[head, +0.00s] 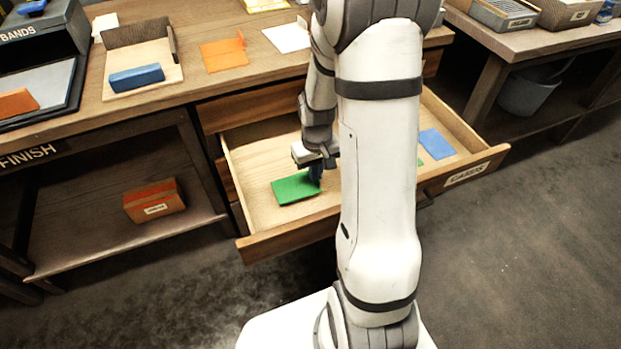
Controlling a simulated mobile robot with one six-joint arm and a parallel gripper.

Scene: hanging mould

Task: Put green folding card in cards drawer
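The green folding card (295,188) is inside the open cards drawer (255,213), with its flat panel low over or on the drawer floor. I cannot tell whether it fully rests there. My gripper (316,172) is down inside the drawer at the card's right end, touching or very close to it. The fingertips are small and dark, so whether they are shut on the card is unclear. The drawer front carries a "CARDS" label (467,174). My arm hides the middle of the drawer.
A blue card (436,144) lies at the drawer's right, with a green piece (420,162) beside it, partly hidden by my arm. On the desk are an orange folding card (223,54), a white card (287,38) and a blue block (136,77). An orange box (154,201) sits on the lower shelf.

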